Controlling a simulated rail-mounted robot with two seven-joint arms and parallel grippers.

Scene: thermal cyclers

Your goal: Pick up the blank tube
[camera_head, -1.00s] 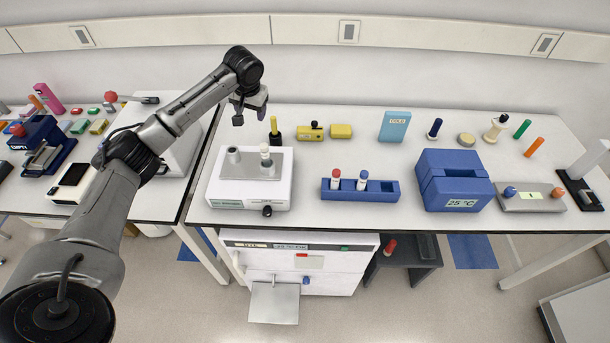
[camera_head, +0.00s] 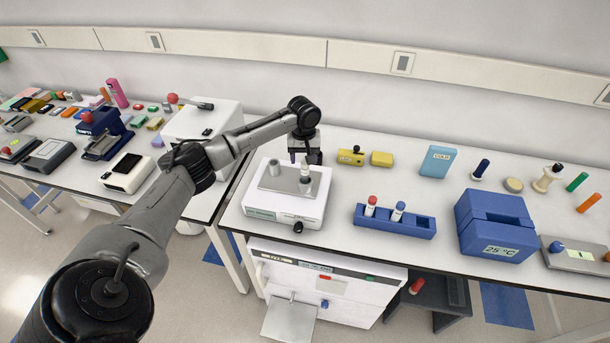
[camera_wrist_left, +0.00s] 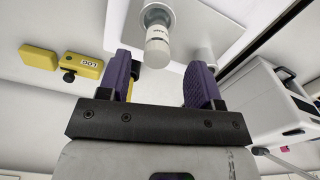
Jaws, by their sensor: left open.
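A pale tube with a whitish top (camera_head: 305,174) stands upright at the right side of the metal plate on a white instrument (camera_head: 258,208). In the left wrist view the tube (camera_wrist_left: 157,42) bears small dark lettering, too small to read for certain. A short grey cylinder (camera_head: 274,167) stands on the same plate to its left. My left gripper (camera_head: 306,157) is just above and behind the tube. In the left wrist view its purple fingers (camera_wrist_left: 161,82) are apart with nothing held, and the tube shows just beyond the gap. My right gripper is out of view.
A blue rack (camera_head: 410,228) with a red-capped and a blue-capped tube stands to the right. Yellow blocks (camera_head: 381,159) lie behind, and a blue 25 °C box (camera_head: 496,225) is farther right. A large white machine (camera_head: 205,125) stands on the left bench, close to my arm.

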